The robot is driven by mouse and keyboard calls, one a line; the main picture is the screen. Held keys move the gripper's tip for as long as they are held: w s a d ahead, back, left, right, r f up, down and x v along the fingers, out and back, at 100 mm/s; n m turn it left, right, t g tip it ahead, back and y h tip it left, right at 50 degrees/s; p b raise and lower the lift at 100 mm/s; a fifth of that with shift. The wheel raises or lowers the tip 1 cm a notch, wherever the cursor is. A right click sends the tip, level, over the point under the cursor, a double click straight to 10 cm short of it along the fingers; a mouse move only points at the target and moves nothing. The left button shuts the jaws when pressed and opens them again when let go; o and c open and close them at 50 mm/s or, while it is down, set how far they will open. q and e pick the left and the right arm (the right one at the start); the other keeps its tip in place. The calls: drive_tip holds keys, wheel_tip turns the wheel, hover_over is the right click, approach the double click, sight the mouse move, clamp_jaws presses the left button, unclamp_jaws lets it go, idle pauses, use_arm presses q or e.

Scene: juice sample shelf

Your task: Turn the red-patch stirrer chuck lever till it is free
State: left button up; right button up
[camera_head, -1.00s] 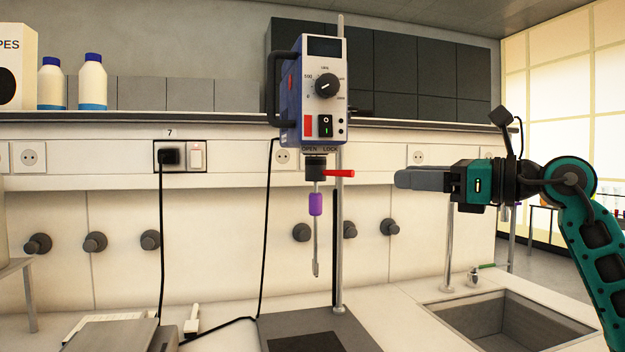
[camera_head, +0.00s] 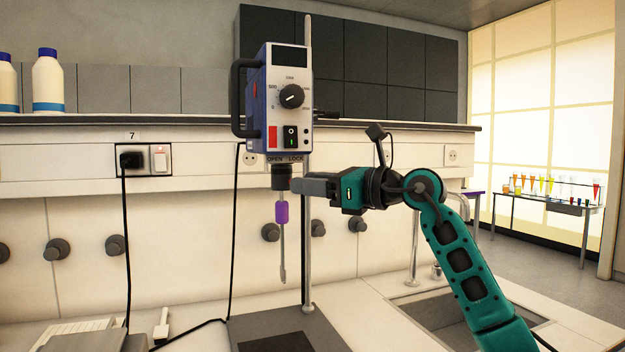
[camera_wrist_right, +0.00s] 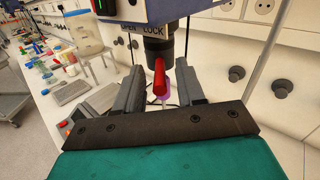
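The blue-and-white stirrer (camera_head: 285,105) with a red patch (camera_head: 272,138) hangs on its metal rod, with OPEN and LOCK printed at its lower edge. Its black chuck (camera_head: 281,170) sits below, holding a shaft with a purple sleeve (camera_head: 281,212). In the right wrist view the red lever (camera_wrist_right: 160,78) sticks out from the chuck toward me. My right gripper (camera_head: 298,184) is at the chuck's right side and hides the lever in the head view. In the wrist view its fingers (camera_wrist_right: 160,80) are open, one on each side of the lever, with gaps visible. My left gripper is not in view.
The support rod (camera_head: 307,250) stands close behind my right gripper. A sink (camera_head: 430,310) is below my right arm. A black cable (camera_head: 233,240) hangs left of the stirrer. White bottles (camera_head: 48,82) stand on the shelf at left.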

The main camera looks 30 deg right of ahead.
drive_tip(key=shift+c, duration=0.3)
clamp_jaws()
idle(0.4)
